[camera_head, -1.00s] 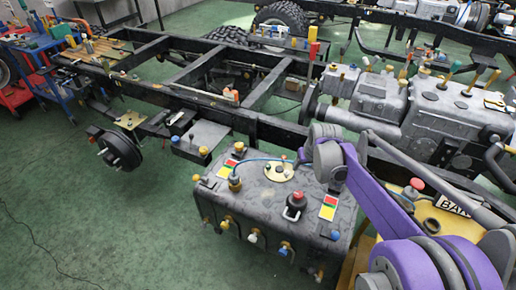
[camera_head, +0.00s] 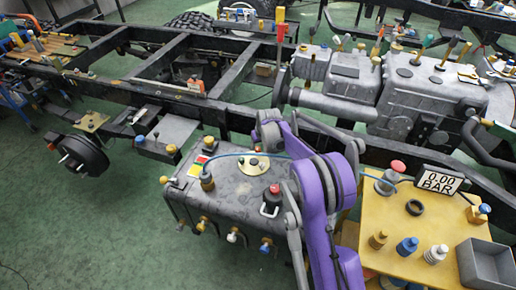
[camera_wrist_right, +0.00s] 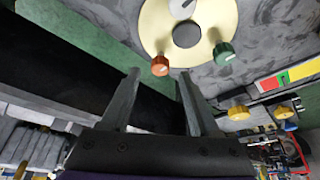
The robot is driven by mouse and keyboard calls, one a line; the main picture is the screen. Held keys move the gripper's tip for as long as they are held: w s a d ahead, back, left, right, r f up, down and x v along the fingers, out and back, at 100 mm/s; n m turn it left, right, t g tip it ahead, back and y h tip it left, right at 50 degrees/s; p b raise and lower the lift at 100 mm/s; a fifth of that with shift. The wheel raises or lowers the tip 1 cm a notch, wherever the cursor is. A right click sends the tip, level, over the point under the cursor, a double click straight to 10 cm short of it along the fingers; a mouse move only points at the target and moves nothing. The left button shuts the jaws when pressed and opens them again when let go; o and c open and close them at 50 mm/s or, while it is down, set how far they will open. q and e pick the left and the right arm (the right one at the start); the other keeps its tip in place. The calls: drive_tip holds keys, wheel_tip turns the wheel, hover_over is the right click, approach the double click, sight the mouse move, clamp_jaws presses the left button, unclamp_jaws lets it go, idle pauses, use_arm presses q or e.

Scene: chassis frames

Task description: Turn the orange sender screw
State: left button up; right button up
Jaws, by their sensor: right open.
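The orange sender screw (camera_wrist_right: 160,65) sits at the edge of a round cream sender plate (camera_wrist_right: 160,30) in the right wrist view. A green screw (camera_wrist_right: 224,53) stands at the plate's right edge. In the head view the plate (camera_head: 253,165) lies on top of the grey tank (camera_head: 232,185); the orange screw is too small to make out there. My right gripper (camera_wrist_right: 158,74) is open, its two fingers apart. The orange screw appears between the fingertips, nearer the left one; I cannot tell the depth between them. My left gripper is not in view.
A yellow table (camera_head: 385,235) with fittings, a pressure display (camera_head: 439,180) reading 0.00 BAR and a grey bin (camera_head: 487,264) stands right of the tank. The black chassis frame runs behind; green floor lies open at left.

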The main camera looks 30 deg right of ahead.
sight(258, 151)
drive_tip(key=shift+x, duration=1.35)
clamp_jaws()
